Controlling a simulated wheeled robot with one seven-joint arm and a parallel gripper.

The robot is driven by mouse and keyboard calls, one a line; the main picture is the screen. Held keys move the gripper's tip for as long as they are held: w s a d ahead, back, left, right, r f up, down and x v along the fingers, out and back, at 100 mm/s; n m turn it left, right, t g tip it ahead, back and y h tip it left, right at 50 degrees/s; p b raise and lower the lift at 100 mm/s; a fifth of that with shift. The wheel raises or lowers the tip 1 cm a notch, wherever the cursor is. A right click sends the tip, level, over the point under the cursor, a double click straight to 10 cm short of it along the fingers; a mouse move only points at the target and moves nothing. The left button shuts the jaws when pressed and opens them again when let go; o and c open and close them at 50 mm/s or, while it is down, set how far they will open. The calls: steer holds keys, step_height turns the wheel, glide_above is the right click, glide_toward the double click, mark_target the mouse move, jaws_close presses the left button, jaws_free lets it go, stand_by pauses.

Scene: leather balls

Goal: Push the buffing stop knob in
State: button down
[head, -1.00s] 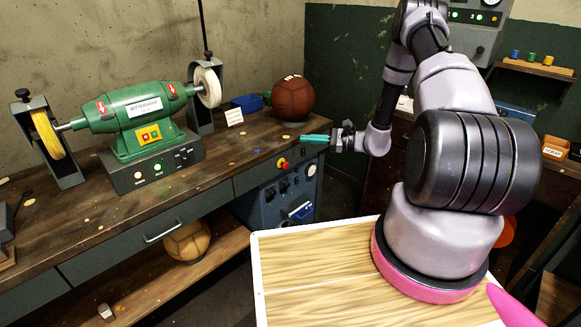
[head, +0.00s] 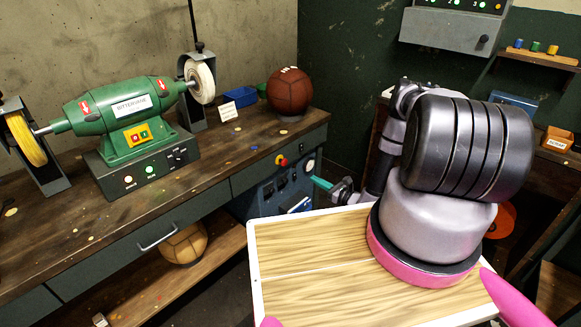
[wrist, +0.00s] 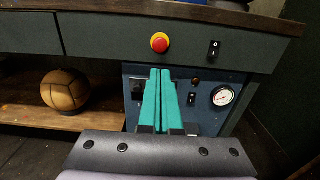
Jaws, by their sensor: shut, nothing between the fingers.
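The buffing stop knob looks to be the red mushroom knob with a yellow collar (wrist: 160,43) on the dark front edge of the workbench, seen in the wrist view. It also shows small in the head view (head: 281,160). My gripper (wrist: 161,72) has its two teal fingers shut side by side, with nothing between them. In the wrist view the fingertips appear just below the knob; I cannot tell how far they are from it. In the head view my gripper (head: 322,183) is low and right of the knob, pointing left toward the bench front.
A black rocker switch (wrist: 214,50) sits right of the knob. A blue panel with a round gauge (wrist: 223,96) is below it. A leather ball (wrist: 65,90) lies on the lower shelf. A green buffing machine (head: 122,119) and a dark red ball (head: 290,91) are on the bench.

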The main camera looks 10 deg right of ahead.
mark_target(285, 163)
steer(key=x, duration=1.4)
